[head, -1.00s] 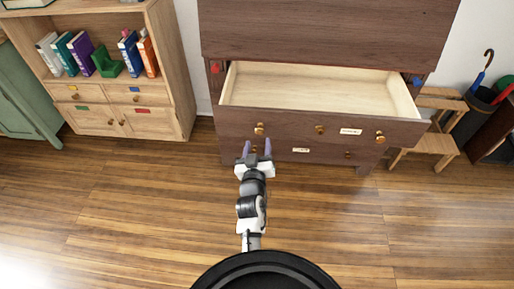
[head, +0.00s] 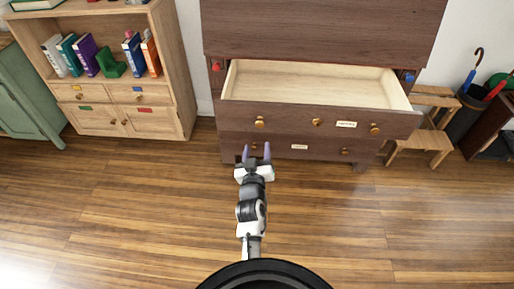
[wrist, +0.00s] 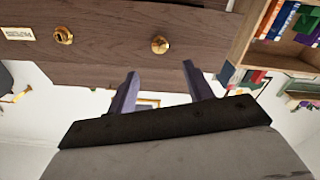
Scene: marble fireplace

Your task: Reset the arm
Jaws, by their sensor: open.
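My gripper (head: 255,154) is open and empty in the head view, with its two purplish fingers pointing at the dark brown dresser. In the wrist view the fingers (wrist: 160,90) are spread apart with nothing between them. The dresser's upper drawer (head: 320,121) is pulled out, and its pale inside looks empty. Brass knobs and a white label (head: 346,125) are on its front. My gripper appears just in front of and below the left knob (head: 260,122); I cannot tell the exact gap.
A wooden bookshelf (head: 180,95) with several books stands at the left, beside a green cabinet (head: 25,95). A wooden step stool (head: 425,135) and an umbrella holder (head: 465,120) are at the right. The wood floor (head: 130,215) in front is clear.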

